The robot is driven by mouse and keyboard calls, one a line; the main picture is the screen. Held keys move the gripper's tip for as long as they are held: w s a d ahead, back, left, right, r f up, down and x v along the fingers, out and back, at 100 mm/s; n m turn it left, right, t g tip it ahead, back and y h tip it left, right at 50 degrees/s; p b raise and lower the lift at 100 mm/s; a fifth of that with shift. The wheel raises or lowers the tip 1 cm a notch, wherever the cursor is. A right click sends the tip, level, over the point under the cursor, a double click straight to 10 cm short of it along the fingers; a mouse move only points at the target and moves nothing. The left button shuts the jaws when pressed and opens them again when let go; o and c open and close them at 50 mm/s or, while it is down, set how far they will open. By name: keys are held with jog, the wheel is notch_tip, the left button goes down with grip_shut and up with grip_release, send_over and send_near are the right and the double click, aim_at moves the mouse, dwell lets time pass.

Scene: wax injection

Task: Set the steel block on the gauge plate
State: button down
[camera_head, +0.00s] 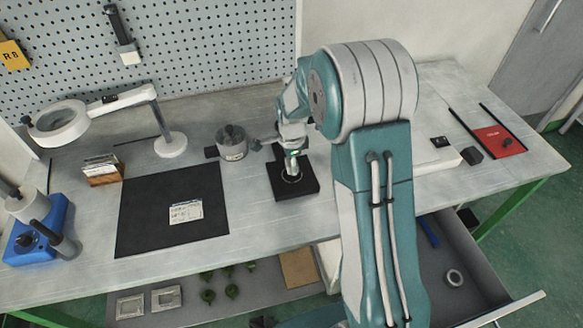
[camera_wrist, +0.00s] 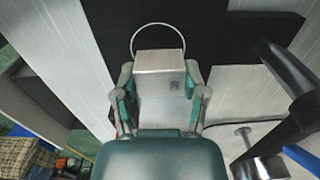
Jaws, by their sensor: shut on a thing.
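The steel block (camera_wrist: 160,73) is a bright metal cuboid with a small dark mark, held between the two fingers of my gripper (camera_wrist: 160,86). In the head view my gripper (camera_head: 291,163) points down over the gauge plate (camera_head: 308,186), and the block is hard to make out there. The gauge plate is a black square with a thin pale ring on it. In the wrist view the plate (camera_wrist: 106,40) lies beyond the block, and the block covers the near part of the ring. I cannot tell whether the block touches the plate.
A round metal pot (camera_head: 232,146) stands just left of the plate. A black mat (camera_head: 145,215) with a paper card (camera_head: 186,211) lies further left. A magnifier lamp (camera_head: 170,146) stands behind it. A red tray (camera_head: 500,141) is at the right. An open drawer (camera_head: 425,280) holds loose parts.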

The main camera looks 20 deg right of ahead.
jog(key=shift+f, duration=1.1)
jog(key=shift+c, duration=0.6)
grip_release()
jog(key=shift+f, duration=0.1)
